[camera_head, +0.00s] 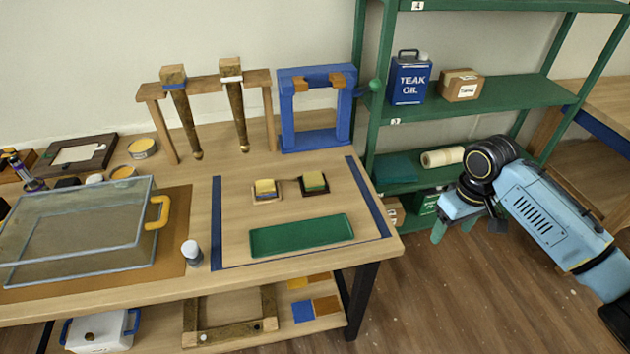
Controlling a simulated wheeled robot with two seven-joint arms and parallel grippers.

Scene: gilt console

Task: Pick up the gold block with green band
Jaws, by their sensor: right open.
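Two small gold blocks sit on small dark-edged bases on the wooden workbench. The right one (314,181) shows green on it and looks like the gold block with green band. The left one (265,187) looks yellower; its band is too small to read clearly. My right gripper (468,226) is open and empty, hanging off the bench's right end in front of the green shelf, well to the right of both blocks. My left gripper is not in view.
A green tray (300,235) lies in front of the blocks, inside a blue-taped area (370,200). A blue frame (287,117) and a wooden rack with two legs (206,83) stand behind. A clear bin (75,262) and white-capped jar (192,254) are at left. Green shelving (480,103) stands right.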

